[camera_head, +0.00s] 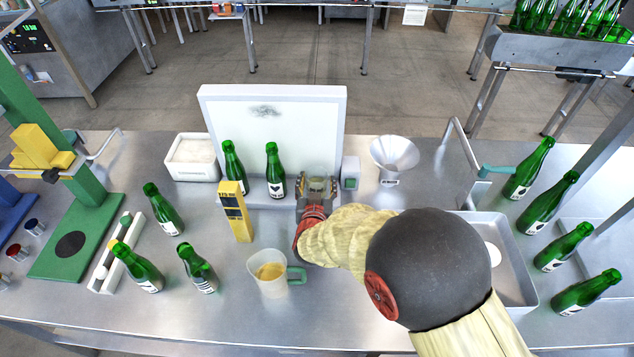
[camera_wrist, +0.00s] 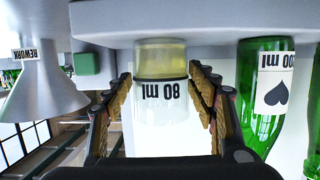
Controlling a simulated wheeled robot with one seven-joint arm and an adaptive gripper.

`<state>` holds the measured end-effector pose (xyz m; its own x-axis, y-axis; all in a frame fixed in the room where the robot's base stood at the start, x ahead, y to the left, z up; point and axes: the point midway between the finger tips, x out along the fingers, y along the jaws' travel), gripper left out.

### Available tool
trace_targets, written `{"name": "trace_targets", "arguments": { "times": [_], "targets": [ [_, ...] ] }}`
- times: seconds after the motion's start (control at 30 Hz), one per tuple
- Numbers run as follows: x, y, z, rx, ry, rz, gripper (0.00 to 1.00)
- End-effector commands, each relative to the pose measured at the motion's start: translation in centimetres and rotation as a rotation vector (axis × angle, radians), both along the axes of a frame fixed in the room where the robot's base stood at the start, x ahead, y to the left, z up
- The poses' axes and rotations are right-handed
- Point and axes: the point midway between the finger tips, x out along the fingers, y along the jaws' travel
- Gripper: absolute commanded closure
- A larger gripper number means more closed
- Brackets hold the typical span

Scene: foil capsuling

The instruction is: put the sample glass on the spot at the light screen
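The sample glass (camera_wrist: 161,92), clear with pale yellow liquid and an "80 ml" label, is upside down in the wrist view, where the whole picture is inverted. In the head view it is upright at the right end of the light screen's base (camera_head: 252,198), partly hidden by my gripper. The white light screen (camera_head: 310,130) stands behind. The spot is not visible.
Two green bottles (camera_head: 273,170) stand on the base left of the glass. A yellow device (camera_head: 236,210) stands in front. A small grey-green box (camera_head: 350,172) and the "REWORK" funnel (camera_head: 394,155) are to the right. A jug (camera_head: 268,274) stands nearer the front.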

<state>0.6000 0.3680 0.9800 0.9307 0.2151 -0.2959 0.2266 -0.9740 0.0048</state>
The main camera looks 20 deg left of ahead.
Motion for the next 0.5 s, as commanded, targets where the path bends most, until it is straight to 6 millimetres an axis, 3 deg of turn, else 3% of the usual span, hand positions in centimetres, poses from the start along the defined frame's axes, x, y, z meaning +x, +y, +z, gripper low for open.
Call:
{"name": "trace_targets", "arguments": {
  "times": [0.5],
  "targets": [
    [-0.5, -0.05, 0.6, 0.0, 0.0, 0.001, 0.35]
  ]
}}
